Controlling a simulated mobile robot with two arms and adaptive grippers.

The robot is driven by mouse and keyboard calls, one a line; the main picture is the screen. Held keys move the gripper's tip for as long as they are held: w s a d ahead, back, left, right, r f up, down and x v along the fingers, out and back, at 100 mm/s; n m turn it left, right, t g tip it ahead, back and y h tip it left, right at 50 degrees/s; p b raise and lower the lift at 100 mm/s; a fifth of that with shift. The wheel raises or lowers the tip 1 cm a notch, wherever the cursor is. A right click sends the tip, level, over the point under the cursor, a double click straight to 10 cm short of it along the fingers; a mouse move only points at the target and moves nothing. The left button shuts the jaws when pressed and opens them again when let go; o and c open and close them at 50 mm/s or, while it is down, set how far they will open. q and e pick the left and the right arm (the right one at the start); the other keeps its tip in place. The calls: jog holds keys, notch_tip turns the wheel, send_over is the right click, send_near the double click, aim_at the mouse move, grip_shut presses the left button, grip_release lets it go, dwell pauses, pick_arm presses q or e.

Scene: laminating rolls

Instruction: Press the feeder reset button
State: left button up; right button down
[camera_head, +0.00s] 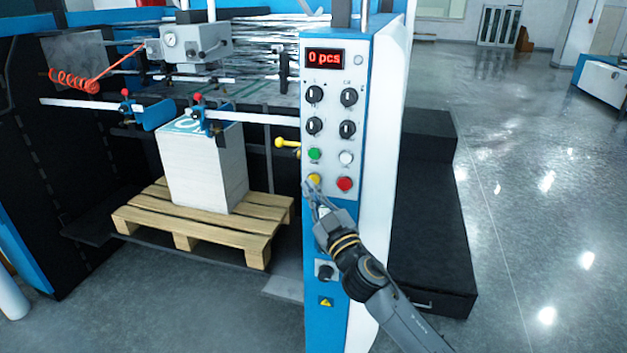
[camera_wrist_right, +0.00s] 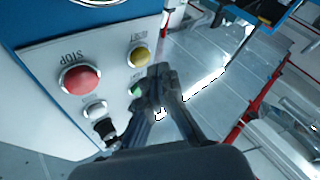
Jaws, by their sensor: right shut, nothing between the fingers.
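The control panel (camera_head: 331,120) carries a yellow button (camera_head: 314,178) at lower left, a red button (camera_head: 345,184) beside it, and a green button (camera_head: 314,154) and a white button (camera_head: 346,158) above. My right gripper (camera_head: 309,187) is shut and empty, its tips just below and left of the yellow button. Contact cannot be told. In the right wrist view the gripper (camera_wrist_right: 161,73) is beside the yellow button (camera_wrist_right: 141,55) and partly covers the green button (camera_wrist_right: 137,90). The red button (camera_wrist_right: 78,78) is labelled STOP. My left gripper is not in view.
A paper stack (camera_head: 205,168) stands on a wooden pallet (camera_head: 165,216) at left. A yellow-handled lever (camera_head: 287,143) juts out near the panel's left edge. Open floor lies to the right.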

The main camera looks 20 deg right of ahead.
jog(key=shift+s+a+p, duration=0.2)
jog(key=shift+s+a, duration=0.5)
jog(key=shift+s, duration=0.35)
jog(key=shift+s+a+p, duration=0.15)
jog(key=shift+s+a, duration=0.55)
jog(key=shift+s, duration=0.3)
jog(key=d+f+m+g+h, duration=0.25)
jog(key=f+g, duration=0.25)
jog(key=f, duration=1.7)
jog(key=s+d+f+g, duration=0.25)
jog(key=s+f, duration=0.25)
jog(key=f, duration=0.6)
jog(key=s+d+f+g, duration=0.1)
jog(key=s+f+g, duration=0.3)
jog(key=f, duration=0.8)
jog(key=s+f+m+g, duration=0.1)
jog(key=s+f+g, duration=0.1)
jog(key=s+f, duration=0.65)
jog(key=s+d+f+g, duration=0.15)
jog(key=s+f, duration=0.45)
jog(key=s, duration=0.6)
jog(key=s+a+f+m+g, duration=0.1)
jog(key=s+f+g, duration=0.1)
jog(key=s+f, duration=0.75)
jog(key=s+f+g, duration=0.1)
jog(key=s+g, duration=0.2)
jog(key=s, duration=1.2)
jog(key=shift+s+f+h, duration=0.2)
jog(key=shift+s+h, duration=0.05)
jog(key=shift+h, duration=0.2)
